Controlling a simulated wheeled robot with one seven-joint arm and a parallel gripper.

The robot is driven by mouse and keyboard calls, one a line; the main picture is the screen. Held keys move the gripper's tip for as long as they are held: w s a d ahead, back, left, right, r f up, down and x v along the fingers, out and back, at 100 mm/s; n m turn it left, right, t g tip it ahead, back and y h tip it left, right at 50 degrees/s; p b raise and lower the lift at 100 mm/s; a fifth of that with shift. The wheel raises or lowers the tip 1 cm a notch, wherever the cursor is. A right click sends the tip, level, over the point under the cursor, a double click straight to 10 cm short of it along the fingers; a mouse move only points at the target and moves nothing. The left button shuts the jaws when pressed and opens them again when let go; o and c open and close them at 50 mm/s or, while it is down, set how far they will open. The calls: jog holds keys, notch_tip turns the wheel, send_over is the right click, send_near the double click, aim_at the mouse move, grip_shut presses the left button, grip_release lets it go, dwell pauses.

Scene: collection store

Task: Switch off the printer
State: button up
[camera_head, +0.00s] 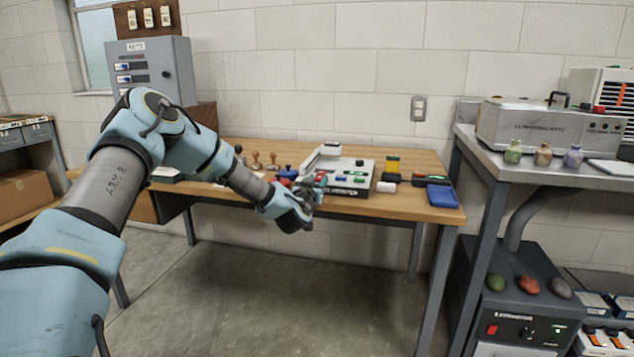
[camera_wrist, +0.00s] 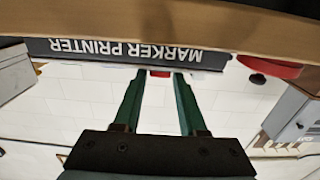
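The marker printer (camera_head: 345,172) is a white machine with a dark lettered front strip, standing on the wooden table near its front edge. Its strip, lettered MARKER PRINTER (camera_wrist: 125,50), shows upside down in the wrist view. My gripper (camera_head: 311,190) is at the printer's front left corner. In the wrist view my gripper (camera_wrist: 158,74) has two green fingers, apart, with tips close to the strip. A small red piece (camera_wrist: 160,73) shows between the tips; I cannot tell whether it is a switch or whether they touch it. Part of the printer's left side is hidden by my gripper.
A grey key cabinet (camera_head: 155,70) stands at left. A metal bench (camera_head: 470,145) with an ultrasonic bath (camera_head: 545,127) stands at right. Floor in front is clear.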

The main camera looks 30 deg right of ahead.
grip_shut()
jog(key=shift+r, duration=0.15)
jog(key=shift+r+p, duration=0.25)
jog(key=shift+p, duration=0.4)
jog(key=r+g+y+p, duration=0.1)
jog(key=p, duration=0.1)
jog(key=shift+d+p, duration=0.1)
jog(key=shift+p, duration=0.25)
jog(key=g+p, duration=0.1)
jog(key=y+p, duration=0.1)
jog(key=p, duration=0.1)
jog(key=shift+w+d+r+g+y, duration=0.1)
jog(key=shift+r+g+y, duration=0.1)
jog(key=shift+g+y, duration=0.15)
jog(key=shift+w+f+g+p, duration=0.1)
jog(key=shift+f+g+p, duration=0.1)
jog(key=shift+g+p, duration=0.3)
jog(key=shift+o, duration=2)
grip_release()
